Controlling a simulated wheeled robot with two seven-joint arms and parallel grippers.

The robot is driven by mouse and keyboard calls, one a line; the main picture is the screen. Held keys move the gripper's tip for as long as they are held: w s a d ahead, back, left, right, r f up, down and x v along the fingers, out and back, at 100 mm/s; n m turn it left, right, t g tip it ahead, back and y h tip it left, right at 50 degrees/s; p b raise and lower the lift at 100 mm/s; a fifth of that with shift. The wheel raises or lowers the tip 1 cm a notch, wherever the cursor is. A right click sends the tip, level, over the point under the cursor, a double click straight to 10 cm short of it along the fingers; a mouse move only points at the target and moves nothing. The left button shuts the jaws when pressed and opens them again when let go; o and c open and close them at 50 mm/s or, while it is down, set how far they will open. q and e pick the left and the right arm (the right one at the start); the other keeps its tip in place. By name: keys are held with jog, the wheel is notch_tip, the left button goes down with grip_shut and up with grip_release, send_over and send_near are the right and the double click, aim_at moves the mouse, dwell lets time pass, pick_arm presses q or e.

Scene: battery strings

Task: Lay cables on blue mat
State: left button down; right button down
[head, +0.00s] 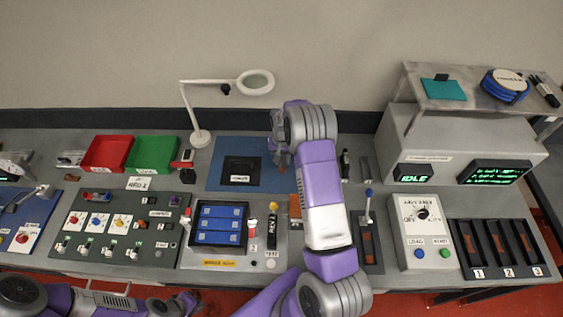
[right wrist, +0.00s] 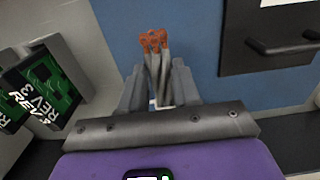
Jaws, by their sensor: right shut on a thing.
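The blue mat (head: 222,150) lies at the back middle of the bench in the head view and fills the background of the right wrist view (right wrist: 200,30). My right gripper (head: 283,158) is over the mat's right part. In the right wrist view, my right gripper (right wrist: 158,85) is shut on a bundle of grey cables (right wrist: 157,60) with orange-copper ends, which point away from the jaws. Whether the cables touch the mat cannot be told. My left gripper (head: 188,303) is low at the bottom left of the head view, its jaws unclear.
A black panel (head: 240,163) with a handle and label takes up the mat's middle. A magnifier lamp (head: 200,137) and red (head: 107,153) and green (head: 151,153) trays stand to the left. Green boards (right wrist: 45,85) show left in the wrist view.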

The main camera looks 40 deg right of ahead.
aim_at(283, 160)
jog(key=shift+f, duration=1.45)
jog(key=c, duration=0.8)
grip_release()
notch_tip(283, 160, up, 12)
jog(key=shift+r, duration=0.15)
notch_tip(283, 160, down, 12)
jog(key=shift+f, duration=0.1)
jog(key=shift+r, duration=1.85)
